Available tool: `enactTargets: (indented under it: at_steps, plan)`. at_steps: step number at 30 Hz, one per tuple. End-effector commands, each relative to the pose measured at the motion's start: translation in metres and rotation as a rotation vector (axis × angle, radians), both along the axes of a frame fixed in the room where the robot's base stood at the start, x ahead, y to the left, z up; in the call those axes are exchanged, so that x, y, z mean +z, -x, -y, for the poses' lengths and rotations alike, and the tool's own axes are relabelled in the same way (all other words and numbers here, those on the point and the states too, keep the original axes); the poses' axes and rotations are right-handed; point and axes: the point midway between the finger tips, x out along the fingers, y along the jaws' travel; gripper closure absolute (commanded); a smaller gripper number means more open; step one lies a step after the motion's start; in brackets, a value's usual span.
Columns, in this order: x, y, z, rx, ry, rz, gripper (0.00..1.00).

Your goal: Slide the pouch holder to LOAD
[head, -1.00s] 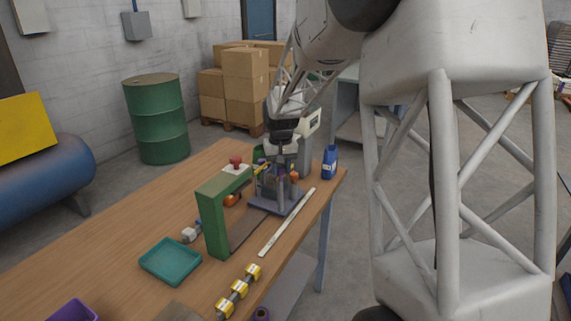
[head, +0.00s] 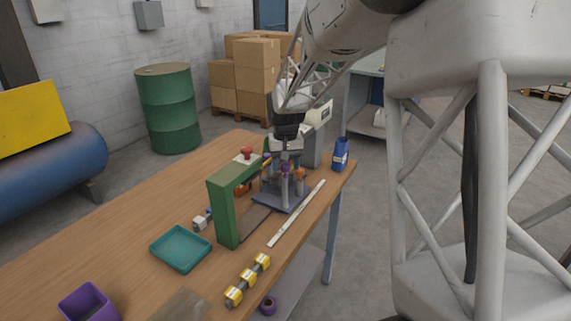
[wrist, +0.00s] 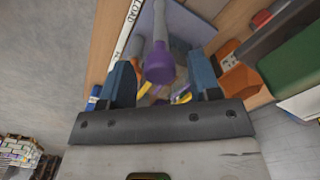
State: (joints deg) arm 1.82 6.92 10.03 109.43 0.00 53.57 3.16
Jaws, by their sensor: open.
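The pouch holder (head: 279,203) is a blue-grey plate with several upright posts, at the far end of the bench beside the green frame (head: 222,205). A grey post with a purple cap (wrist: 160,65) rises from it and also shows in the head view (head: 285,169). My gripper (head: 286,155) is above the holder, pointing down. In the wrist view my gripper (wrist: 163,84) is open, its blue fingers on either side of the purple cap. I cannot tell whether they touch it. A white strip (head: 297,213) lies alongside the holder; its lettering near LOAD (wrist: 131,20) is partly cut off.
An orange-capped post (head: 300,174) and a blue bottle (head: 340,155) stand close by. A red button (head: 246,153) is behind the green frame. Left bench surface is mostly clear.

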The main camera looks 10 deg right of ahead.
Motion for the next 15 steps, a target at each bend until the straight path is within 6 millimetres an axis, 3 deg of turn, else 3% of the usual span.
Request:
enactTargets:
  at_steps: [8, 15]
  plan:
    - [0.005, 0.0, 0.0, 0.0, 0.0, 0.0, 0.43]
    - [0.029, 0.0, 0.0, 0.0, 0.0, 0.002, 0.43]
